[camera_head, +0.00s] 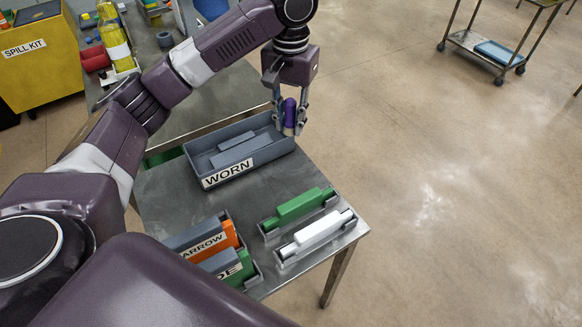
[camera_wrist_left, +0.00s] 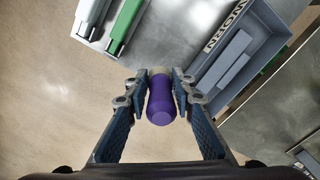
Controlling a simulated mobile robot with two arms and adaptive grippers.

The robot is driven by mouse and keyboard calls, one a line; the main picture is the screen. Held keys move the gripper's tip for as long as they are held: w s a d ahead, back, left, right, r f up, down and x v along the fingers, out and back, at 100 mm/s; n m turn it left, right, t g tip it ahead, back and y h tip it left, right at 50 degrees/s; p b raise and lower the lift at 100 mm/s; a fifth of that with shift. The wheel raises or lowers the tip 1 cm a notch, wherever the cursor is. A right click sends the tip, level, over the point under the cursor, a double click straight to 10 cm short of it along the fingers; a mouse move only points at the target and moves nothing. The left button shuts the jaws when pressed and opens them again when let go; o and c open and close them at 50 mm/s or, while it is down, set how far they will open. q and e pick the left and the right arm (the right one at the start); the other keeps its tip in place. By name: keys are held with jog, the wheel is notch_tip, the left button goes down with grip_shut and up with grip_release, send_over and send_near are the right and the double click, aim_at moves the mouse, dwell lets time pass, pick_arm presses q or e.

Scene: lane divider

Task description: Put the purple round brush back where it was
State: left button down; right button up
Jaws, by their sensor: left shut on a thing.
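My left gripper (camera_head: 288,124) is shut on the purple round brush (camera_head: 290,112), held upright between its fingers beside the far right corner of the grey WORN tray (camera_head: 214,181). In the left wrist view the brush (camera_wrist_left: 161,102) sits between the two fingers, its purple end toward the camera and a grey-beige part beyond, partly hidden. The WORN tray (camera_wrist_left: 282,18) is right of it there. My right gripper is not in view.
A green piece (camera_head: 298,206) and a white piece (camera_head: 318,231) lie in grey holders at the table's right front. Labelled bins stand at the front left, one with an orange panel (camera_head: 230,233).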

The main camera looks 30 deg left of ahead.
pick_arm(q)
notch_tip(320, 180, down, 2)
jog(key=shift+w+f, duration=0.1)
jog(key=shift+w, duration=0.05)
notch_tip(320, 180, down, 8)
jog(key=p, duration=0.1)
send_over(290, 185)
notch_tip(290, 185, down, 5)
jog(key=shift+f, duration=0.45)
notch_tip(290, 185, down, 3)
jog(key=shift+f+p, duration=0.2)
jog(key=shift+p, duration=0.15)
jog(key=shift+f, duration=0.1)
jog(key=c, duration=1.6)
grip_release()
jog(key=shift+f, duration=0.1)
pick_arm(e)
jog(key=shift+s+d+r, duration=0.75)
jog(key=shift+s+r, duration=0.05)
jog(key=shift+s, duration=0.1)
